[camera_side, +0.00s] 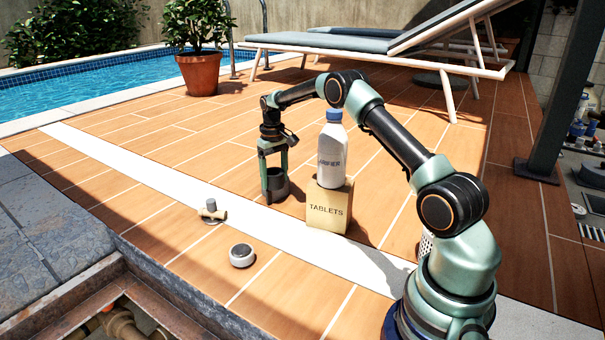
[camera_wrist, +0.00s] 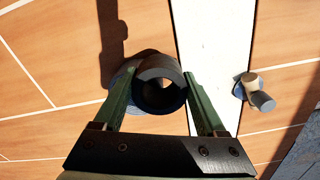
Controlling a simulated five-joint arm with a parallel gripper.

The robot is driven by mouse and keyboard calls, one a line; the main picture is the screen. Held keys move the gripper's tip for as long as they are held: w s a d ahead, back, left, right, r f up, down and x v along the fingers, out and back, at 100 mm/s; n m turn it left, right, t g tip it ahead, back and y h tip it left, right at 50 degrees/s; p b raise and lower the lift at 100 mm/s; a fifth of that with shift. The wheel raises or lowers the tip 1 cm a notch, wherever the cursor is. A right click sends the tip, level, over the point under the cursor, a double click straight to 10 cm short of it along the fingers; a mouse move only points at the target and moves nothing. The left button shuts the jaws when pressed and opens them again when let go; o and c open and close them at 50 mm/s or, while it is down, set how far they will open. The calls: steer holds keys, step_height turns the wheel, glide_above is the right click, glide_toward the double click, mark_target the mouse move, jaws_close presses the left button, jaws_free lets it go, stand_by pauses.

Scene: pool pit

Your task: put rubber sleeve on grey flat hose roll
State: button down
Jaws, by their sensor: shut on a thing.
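My gripper (camera_wrist: 161,84) is shut on the rubber sleeve (camera_wrist: 158,68), a short dark open ring held between the two green fingers in the wrist view. In the side view the sleeve (camera_side: 276,187) hangs below the wrist with its axis about upright, left of the box. A blue-grey round thing (camera_wrist: 121,83), which looks like the grey flat hose roll, shows beneath and left of the sleeve in the wrist view. The sleeve covers most of it. I cannot tell whether they touch. In the side view it is not clearly visible.
A TABLETS box (camera_side: 328,208) with a white bottle (camera_side: 332,157) on top stands close right of my gripper. A valve-like fitting (camera_side: 211,211) and a round puck (camera_side: 242,255) lie at the front left. The open pit (camera_side: 115,315) is beyond the deck edge.

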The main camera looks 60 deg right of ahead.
steer(key=shift+f, duration=0.2)
jaws_free()
steer(key=shift+f, duration=0.1)
steer(key=s+a+r+t, duration=0.1)
steer(key=a+r, duration=0.2)
steer(key=r, duration=0.7)
steer(key=s+a+r, duration=0.1)
steer(key=a+r, duration=0.2)
steer(key=r, duration=0.6)
steer(key=s+a+r+n+t, duration=0.2)
steer(key=s+a+r, duration=0.3)
steer(key=a, duration=0.2)
steer(key=s+a+f+t, duration=0.1)
steer(key=s+a+f, duration=0.1)
steer(key=s+a, duration=0.3)
steer(key=s+a+f+n+t, duration=0.1)
steer(key=s+a, duration=0.4)
steer(key=s, duration=0.5)
steer(key=shift+s+a+f+n+t, duration=0.15)
steer(key=shift+s+f+n+t, duration=0.2)
steer(key=shift+f, duration=0.5)
